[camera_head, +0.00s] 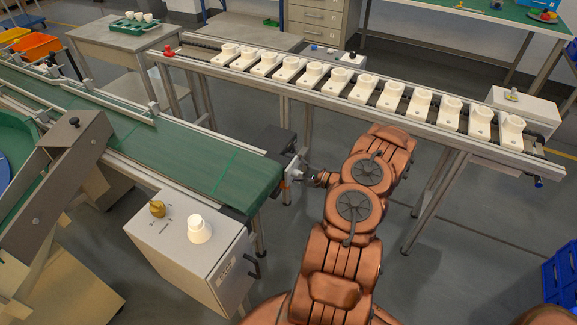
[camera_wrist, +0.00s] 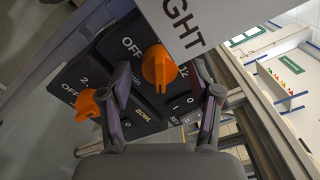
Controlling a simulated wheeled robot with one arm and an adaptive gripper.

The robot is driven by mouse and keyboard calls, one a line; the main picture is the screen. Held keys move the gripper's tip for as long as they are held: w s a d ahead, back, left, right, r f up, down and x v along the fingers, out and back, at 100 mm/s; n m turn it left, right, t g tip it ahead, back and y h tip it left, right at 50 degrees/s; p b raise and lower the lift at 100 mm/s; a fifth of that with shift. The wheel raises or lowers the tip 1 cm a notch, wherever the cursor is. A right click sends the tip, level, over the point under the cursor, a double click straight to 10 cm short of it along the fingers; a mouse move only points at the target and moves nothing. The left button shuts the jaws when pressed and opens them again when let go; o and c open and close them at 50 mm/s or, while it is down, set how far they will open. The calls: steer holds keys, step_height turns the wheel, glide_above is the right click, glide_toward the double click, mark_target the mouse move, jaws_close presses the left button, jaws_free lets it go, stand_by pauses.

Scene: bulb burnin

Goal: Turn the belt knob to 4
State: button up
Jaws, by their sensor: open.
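In the wrist view an orange knob (camera_wrist: 158,68) stands on a dark panel marked OFF, with other numbers around it. Its name label is hidden, so I cannot tell for sure that it is the belt knob. A second orange knob (camera_wrist: 88,103) is at lower left, beside the label BOWL. My gripper (camera_wrist: 162,78) is open, one finger on each side of the upper knob; I cannot tell whether either touches it. In the head view my gripper (camera_head: 302,174) is small, at the end of the green belt (camera_head: 200,165), and the knobs are not clear there.
A white plate (camera_wrist: 185,18) ending in GHT overhangs the panel. A grey control box (camera_head: 185,245) with a yellow knob and a white round piece stands in front of the belt. Behind my arm runs a long rail (camera_head: 465,150) with several white holders.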

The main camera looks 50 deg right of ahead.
steer(key=shift+w, duration=0.15)
steer(key=c, duration=1.1)
